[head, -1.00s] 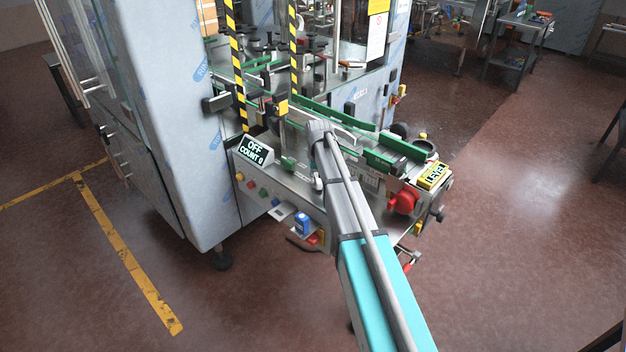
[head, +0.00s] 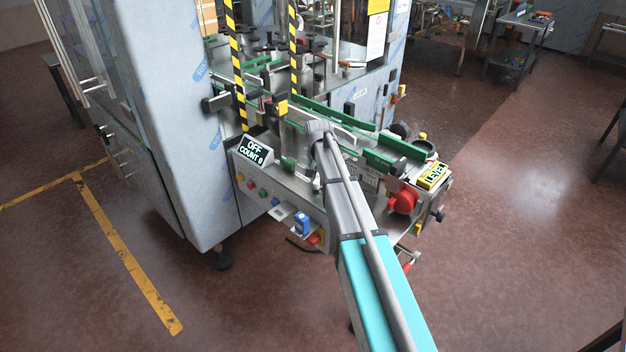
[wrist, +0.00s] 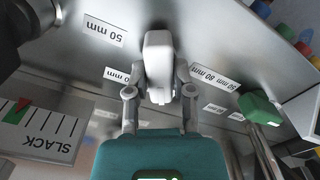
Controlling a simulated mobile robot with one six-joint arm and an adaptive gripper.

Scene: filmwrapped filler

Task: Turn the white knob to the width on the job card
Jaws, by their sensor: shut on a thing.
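The white knob (wrist: 158,62) shows in the middle of the wrist view, its long grip running up and down the picture. My gripper (wrist: 159,82) is shut on it, one finger on each side. Width labels surround the knob on the metal panel: 50 mm (wrist: 104,30) at upper left, a partly covered mm label (wrist: 117,74) on the left, and 80 mm (wrist: 215,78) on the right. In the head view my arm hides the knob and the gripper. I cannot make out a job card.
A green-capped lever (wrist: 260,108) stands close to the right of my gripper. A SLACK gauge (wrist: 40,130) is at lower left. In the head view, the labelling machine's display (head: 254,152) reads OFF, COUNT 0. A red knob (head: 404,201) sits right of my arm.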

